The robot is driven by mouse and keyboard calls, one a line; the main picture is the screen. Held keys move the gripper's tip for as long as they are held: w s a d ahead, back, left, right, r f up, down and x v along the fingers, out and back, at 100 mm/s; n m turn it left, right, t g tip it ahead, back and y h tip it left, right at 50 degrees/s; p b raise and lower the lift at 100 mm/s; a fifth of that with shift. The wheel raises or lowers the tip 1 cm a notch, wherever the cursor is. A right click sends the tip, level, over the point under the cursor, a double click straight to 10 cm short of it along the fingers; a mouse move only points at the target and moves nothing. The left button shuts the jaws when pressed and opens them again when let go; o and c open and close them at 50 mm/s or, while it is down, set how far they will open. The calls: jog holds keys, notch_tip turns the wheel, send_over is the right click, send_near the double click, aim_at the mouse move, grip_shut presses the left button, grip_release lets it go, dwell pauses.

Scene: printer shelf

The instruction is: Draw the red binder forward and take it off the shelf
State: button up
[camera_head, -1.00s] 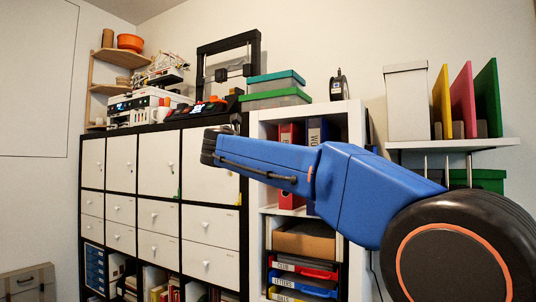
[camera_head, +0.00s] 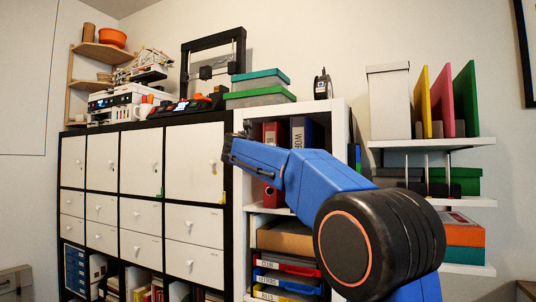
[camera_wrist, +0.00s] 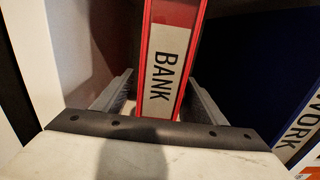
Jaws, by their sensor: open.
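The red binder (camera_head: 273,135) stands upright in the upper compartment of the white shelf (camera_head: 338,125). In the wrist view its red spine (camera_wrist: 203,22) carries a white label reading BANK. My gripper (camera_wrist: 160,92) is open, with one finger on each side of the lower spine. I see no clear grip on it, and whether either finger touches it I cannot tell.
A blue binder labelled WORK (camera_head: 302,134) stands right of the red one, and it also shows in the wrist view (camera_wrist: 250,65). The shelf's white left wall (camera_wrist: 35,60) is close on the left. Letter trays (camera_head: 285,279) sit below; lidded boxes (camera_head: 260,97) stand on top.

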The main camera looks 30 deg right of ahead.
jog(key=shift+w+d, duration=0.45)
jog(key=shift+d, duration=0.15)
grip_shut()
